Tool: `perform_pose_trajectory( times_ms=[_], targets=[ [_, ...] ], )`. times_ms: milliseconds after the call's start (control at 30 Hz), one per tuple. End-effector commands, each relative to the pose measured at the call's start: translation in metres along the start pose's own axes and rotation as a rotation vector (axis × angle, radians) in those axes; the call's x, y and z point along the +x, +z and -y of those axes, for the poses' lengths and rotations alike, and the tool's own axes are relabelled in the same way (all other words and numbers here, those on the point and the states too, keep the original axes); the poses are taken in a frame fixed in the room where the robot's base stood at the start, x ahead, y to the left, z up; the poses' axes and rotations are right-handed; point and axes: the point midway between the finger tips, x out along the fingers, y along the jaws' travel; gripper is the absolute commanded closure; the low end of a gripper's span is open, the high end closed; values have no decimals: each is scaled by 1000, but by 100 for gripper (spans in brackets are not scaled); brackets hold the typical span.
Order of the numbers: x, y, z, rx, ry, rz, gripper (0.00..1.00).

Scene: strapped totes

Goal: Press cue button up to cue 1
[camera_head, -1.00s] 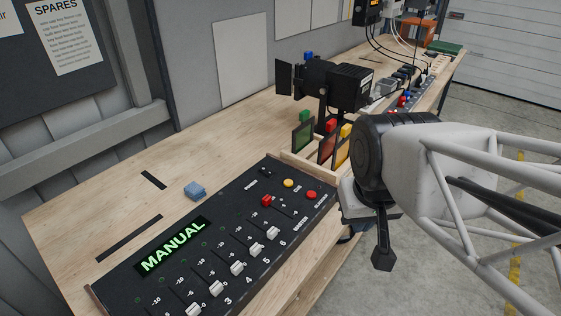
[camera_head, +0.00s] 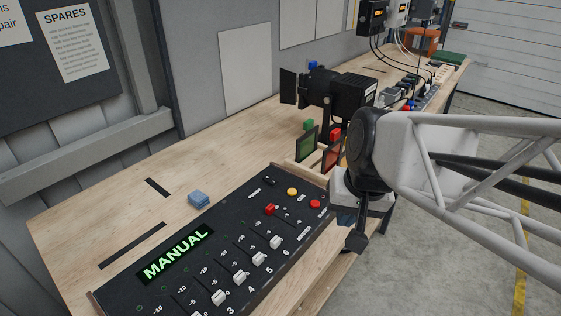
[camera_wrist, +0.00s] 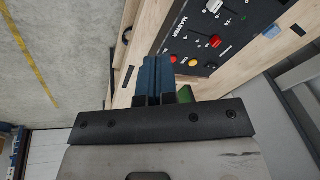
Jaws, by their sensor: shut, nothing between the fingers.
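The black control console (camera_head: 213,247) lies on the wooden bench, and its display (camera_head: 176,254) reads MANUAL in green. The yellow button (camera_head: 292,192), by a label that looks like CUE, sits near the console's far right end. A red button (camera_head: 315,204) is beside it. In the wrist view the yellow button (camera_wrist: 194,62) and red button (camera_wrist: 173,59) show just beyond the fingertips. My gripper (camera_wrist: 152,62) is shut and empty, apart from the console. In the head view my gripper (camera_head: 355,243) points down, right of the console's end.
Coloured filter frames (camera_head: 307,143) stand in a wooden rack behind the console, beside a black stage lamp (camera_head: 335,90). White faders (camera_head: 258,258) and a red master fader (camera_head: 270,209) stick up from the console. Bare bench lies to its left.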

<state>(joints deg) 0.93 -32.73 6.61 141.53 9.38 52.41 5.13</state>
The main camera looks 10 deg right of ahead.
Motion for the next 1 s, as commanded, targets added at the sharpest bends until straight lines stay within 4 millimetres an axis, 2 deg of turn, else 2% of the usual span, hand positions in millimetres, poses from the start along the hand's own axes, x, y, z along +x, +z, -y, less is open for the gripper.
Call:
perform_pose_trajectory(
  times_ms=[500,800,1000],
  targets=[
    [41,-100,57,513,-293,93,100],
    [72,-164,79,836,-439,158,100],
    [94,-202,87,1031,-516,197,100]
  ],
)
